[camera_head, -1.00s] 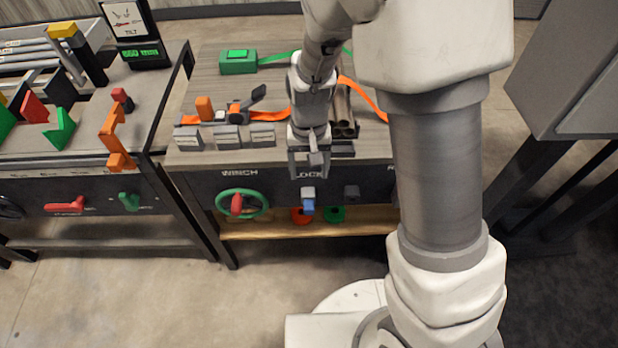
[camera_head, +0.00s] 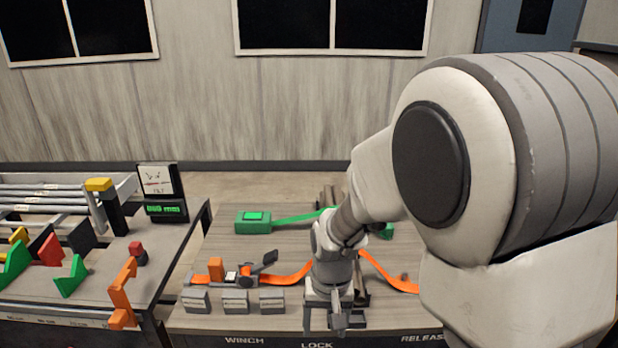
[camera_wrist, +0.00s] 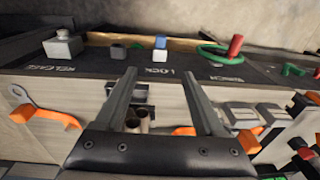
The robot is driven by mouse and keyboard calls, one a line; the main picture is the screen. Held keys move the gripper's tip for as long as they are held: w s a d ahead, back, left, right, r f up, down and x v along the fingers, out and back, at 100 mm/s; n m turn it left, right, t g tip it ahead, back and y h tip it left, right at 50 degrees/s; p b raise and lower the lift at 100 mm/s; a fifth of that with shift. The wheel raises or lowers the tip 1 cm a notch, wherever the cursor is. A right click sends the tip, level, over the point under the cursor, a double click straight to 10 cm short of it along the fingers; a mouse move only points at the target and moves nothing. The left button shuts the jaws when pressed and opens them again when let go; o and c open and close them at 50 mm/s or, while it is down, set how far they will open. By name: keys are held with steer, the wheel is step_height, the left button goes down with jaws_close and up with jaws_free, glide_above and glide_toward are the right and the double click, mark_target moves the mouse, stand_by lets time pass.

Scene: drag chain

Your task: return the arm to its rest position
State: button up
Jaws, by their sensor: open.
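My arm reaches over the middle bench (camera_head: 215,318) in the head view, bent at a large white joint at the right. My gripper (camera_head: 335,318) hangs near the bench's front edge by the LOCK label. In the wrist view its two fingers (camera_wrist: 160,74) are spread apart with nothing held between them. A blue-topped lock control (camera_wrist: 160,43) shows past the fingers there, apart from them. Dark tube ends (camera_wrist: 135,120) show between the fingers, farther back.
An orange strap (camera_head: 290,278), grey blocks (camera_head: 236,302) and a green box (camera_head: 253,222) lie on the bench. A green wheel with a red handle (camera_wrist: 233,47) is on its front panel. A second bench with a tilt gauge (camera_head: 162,192) stands left.

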steer(key=s+d+r+t+p, duration=0.1)
steer(key=s+d+r+p, duration=0.1)
steer(key=r, duration=0.7)
steer(key=s+d+r+t+p, duration=0.2)
steer(key=s+d+r+p, duration=0.1)
steer(key=s+d+r, duration=0.2)
steer(key=s+d+r+t+p, duration=0.2)
steer(key=s+r, duration=0.5)
steer(key=r, duration=0.6)
steer(key=shift+d+r+p, duration=0.15)
steer(key=shift+d+p, duration=0.2)
steer(key=shift+d, duration=0.55)
